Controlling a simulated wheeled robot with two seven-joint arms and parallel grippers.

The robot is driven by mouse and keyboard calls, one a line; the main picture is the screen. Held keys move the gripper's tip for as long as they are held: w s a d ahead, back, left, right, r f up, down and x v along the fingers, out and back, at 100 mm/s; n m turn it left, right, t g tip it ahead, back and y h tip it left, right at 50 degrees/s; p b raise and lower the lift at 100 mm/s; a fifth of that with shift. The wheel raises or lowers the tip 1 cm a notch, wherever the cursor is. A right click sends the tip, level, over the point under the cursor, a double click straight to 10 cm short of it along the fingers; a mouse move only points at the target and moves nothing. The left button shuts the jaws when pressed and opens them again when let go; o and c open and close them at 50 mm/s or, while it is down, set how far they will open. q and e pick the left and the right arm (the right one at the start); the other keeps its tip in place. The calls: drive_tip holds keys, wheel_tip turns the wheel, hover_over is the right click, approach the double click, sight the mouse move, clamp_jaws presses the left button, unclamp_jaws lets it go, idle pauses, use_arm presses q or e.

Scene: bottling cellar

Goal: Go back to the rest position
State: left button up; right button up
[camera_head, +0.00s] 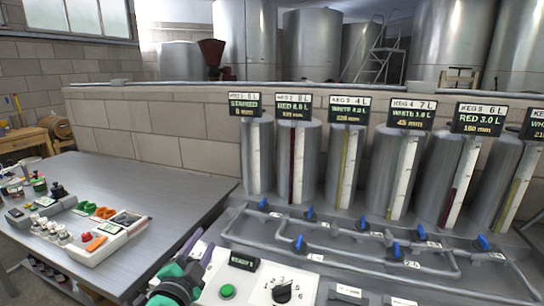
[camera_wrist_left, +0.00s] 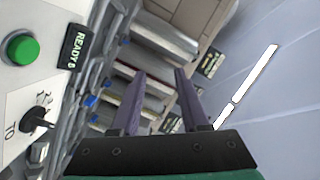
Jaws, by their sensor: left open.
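My left gripper (camera_head: 203,243) is at the lower middle of the head view, beside the left edge of a white control panel (camera_head: 262,272). In the left wrist view its two purple fingers (camera_wrist_left: 160,75) stand apart with nothing between them. The panel carries a green button (camera_head: 227,291), a black rotary knob (camera_head: 282,291) and a small display (camera_head: 243,260). The green button (camera_wrist_left: 20,48) also shows in the left wrist view, where the display reads READY, and the fingers are clear of it. My right gripper is in neither view.
Several steel kegs (camera_head: 257,160) with level tubes and labelled displays stand behind pipes with blue valve handles (camera_head: 310,213). A grey table (camera_head: 150,190) at left holds a tray (camera_head: 98,240), small bottles and orange pieces. Its right half is bare. A low block wall (camera_head: 160,120) runs behind.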

use_arm(q)
drive_tip(key=s+a+f+n+g+y, duration=0.1)
drive_tip(key=s+a+f+n+g, duration=0.3)
drive_tip(key=f, duration=0.4)
drive_tip(key=s+a+f+n+g+y, duration=0.1)
drive_tip(key=s+a+f+n+g, duration=0.2)
drive_tip(key=s+f, duration=0.4)
drive_tip(key=s+f+n+g, duration=0.3)
drive_tip(key=s+f+g, duration=0.4)
drive_tip(key=s+f, duration=0.3)
drive_tip(key=s+f+g, duration=0.1)
drive_tip(key=s+f, duration=0.2)
drive_tip(key=f, duration=0.9)
drive_tip(key=s+f, duration=0.3)
drive_tip(key=f, duration=0.8)
drive_tip(key=s+a+f+g+p, duration=0.1)
drive_tip(key=s+a+f, duration=0.2)
drive_tip(key=s+f, duration=0.9)
drive_tip(key=s, duration=0.3)
drive_tip(key=shift+s+f+g, duration=0.3)
